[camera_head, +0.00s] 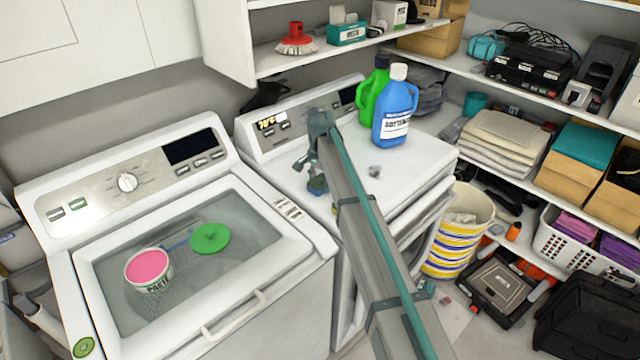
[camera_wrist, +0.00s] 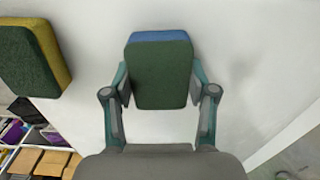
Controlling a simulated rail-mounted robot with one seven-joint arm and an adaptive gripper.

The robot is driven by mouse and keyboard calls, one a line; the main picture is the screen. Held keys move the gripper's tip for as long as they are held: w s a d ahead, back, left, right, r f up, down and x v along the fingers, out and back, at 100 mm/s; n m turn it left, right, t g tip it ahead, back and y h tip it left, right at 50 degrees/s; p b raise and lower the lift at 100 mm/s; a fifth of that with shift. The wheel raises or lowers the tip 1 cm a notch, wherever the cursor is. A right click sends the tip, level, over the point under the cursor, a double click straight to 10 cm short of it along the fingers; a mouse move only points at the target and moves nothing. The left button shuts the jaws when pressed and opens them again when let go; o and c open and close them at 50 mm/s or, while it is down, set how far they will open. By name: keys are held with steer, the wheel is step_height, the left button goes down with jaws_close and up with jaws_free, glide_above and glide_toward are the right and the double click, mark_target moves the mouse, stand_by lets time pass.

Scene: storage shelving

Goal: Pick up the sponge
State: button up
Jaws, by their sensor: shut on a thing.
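A sponge (camera_wrist: 160,73) with a dark green face and a blue layer sits between the two fingers of my gripper (camera_wrist: 160,92) in the wrist view. The fingers press on its left and right sides. A second sponge (camera_wrist: 35,58), green and yellow, is at the upper left of the wrist view, apart from my gripper. In the head view my gripper (camera_head: 316,181) is over the white right-hand machine, near its front left edge. The held sponge is small and partly hidden there, and I cannot tell if it touches the surface.
The right-hand machine's top (camera_head: 420,150) carries a blue bottle (camera_head: 396,112) and a green bottle (camera_head: 371,92) at the back. The left washer's lid (camera_head: 180,298) has a pink-topped tub (camera_head: 149,268) and a green disc (camera_head: 210,238). A striped bin (camera_head: 457,235) stands right of my arm.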

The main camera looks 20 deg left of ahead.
steer(key=shift+r, duration=0.1)
steer(key=shift+r+b, duration=0.4)
steer(key=shift+b, duration=0.1)
steer(key=s+d+r+b, duration=0.2)
steer(key=s+r+b, duration=0.4)
steer(key=s+r, duration=0.6)
steer(key=shift+s+d, duration=0.4)
steer(key=shift+s, duration=0.45)
steer(key=shift+c, duration=0.2)
